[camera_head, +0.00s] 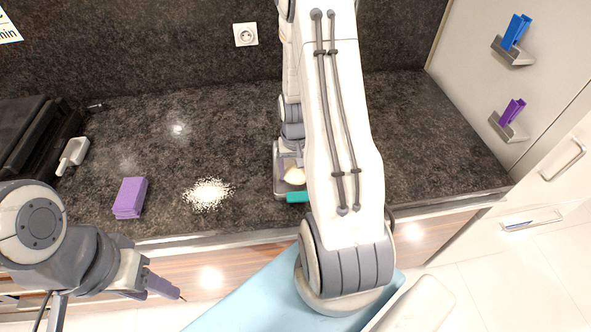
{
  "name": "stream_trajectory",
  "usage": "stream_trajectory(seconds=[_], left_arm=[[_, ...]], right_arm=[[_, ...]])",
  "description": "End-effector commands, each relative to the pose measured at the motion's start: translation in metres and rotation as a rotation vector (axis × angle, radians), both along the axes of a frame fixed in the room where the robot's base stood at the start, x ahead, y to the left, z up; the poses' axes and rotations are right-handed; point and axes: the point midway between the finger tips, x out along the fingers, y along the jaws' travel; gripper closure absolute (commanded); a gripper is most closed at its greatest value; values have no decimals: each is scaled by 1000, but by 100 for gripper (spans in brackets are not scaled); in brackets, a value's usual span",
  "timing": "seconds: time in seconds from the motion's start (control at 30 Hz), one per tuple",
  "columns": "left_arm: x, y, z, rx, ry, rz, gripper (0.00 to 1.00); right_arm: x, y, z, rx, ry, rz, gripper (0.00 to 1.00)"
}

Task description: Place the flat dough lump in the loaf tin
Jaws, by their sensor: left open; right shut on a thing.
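The pale dough lump (295,176) shows partly beside my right forearm, at the middle of the counter. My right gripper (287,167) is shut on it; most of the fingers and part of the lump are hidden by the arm. A grey metal loaf tin (279,194) shows around and below the lump, its right side hidden. I cannot tell whether the lump touches the tin's floor. My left gripper (163,289) is open and empty, in front of the counter's front edge at lower left, well apart from the tin.
A teal object (297,197) lies at the tin's front. A white flour patch (208,194), a purple block (130,197) and a white scoop (73,155) lie to the left on the dark counter (220,140). The counter behind the flour is clear.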

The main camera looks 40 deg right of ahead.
Motion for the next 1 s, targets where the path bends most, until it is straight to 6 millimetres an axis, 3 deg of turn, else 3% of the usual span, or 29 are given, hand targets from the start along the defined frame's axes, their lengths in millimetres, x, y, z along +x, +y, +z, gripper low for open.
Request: stream_trajectory(seconds=[0.27, 0.3, 0.33, 0.7, 1.0], left_arm=[[0, 0, -4, 0, 0, 0, 50], [0, 0, -3, 0, 0, 0, 50], [0, 0, -2, 0, 0, 0, 50], [0, 0, -2, 0, 0, 0, 50], [0, 0, -9, 0, 0, 0, 50]], right_arm=[[0, 0, -5, 0, 0, 0, 84], [0, 0, -3, -1, -1, 0, 8], [0, 0, -3, 0, 0, 0, 0], [1, -1, 6, -2, -2, 0, 0], [2, -1, 63, -4, -7, 0, 0]])
